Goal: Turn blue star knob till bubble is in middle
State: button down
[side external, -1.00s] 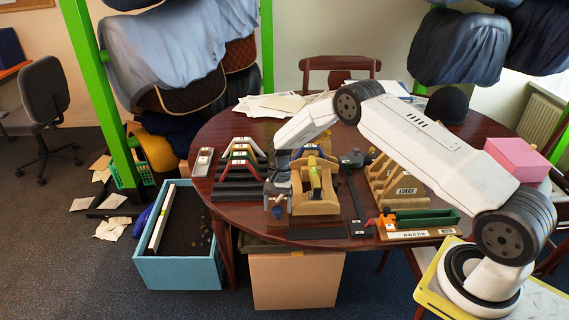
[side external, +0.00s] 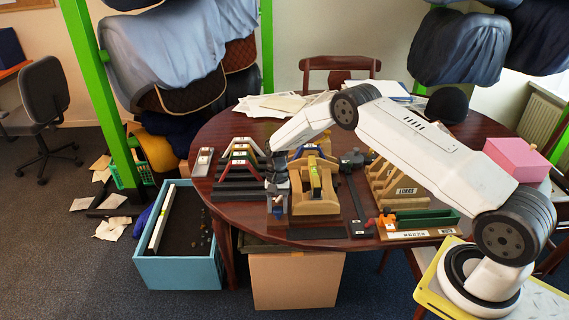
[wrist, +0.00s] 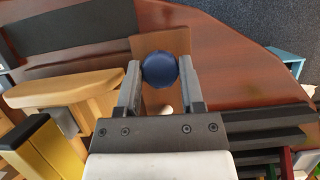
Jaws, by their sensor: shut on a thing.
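The blue star knob (wrist: 160,69) sits between my gripper's fingertips in the wrist view. My gripper (wrist: 161,82) is shut on it, one finger at each side. In the side view my gripper (side external: 277,200) points down at the knob, left of the wooden stand (side external: 318,206); the fingers cover much of the knob. A yellow spirit level (side external: 315,177) lies on the stand. A yellow body with a dark top (wrist: 45,150) shows at the lower left of the wrist view. The bubble is too small or hidden to make out.
Dark stepped racks (side external: 238,178) stand left of my gripper. Right of the stand are a black bar tool (side external: 357,205), a wooden slotted rack (side external: 396,187) and a green tray (side external: 425,217). A blue box (side external: 178,270) stands on the floor below the table's left edge.

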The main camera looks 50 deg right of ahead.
jog(key=n+h, duration=0.1)
jog(key=n, duration=0.2)
jog(key=shift+g, duration=0.3)
jog(key=shift+c, duration=1.1)
grip_release()
jog(key=shift+w+r, duration=0.1)
jog(key=v, duration=0.7)
jog(key=shift+r, duration=0.3)
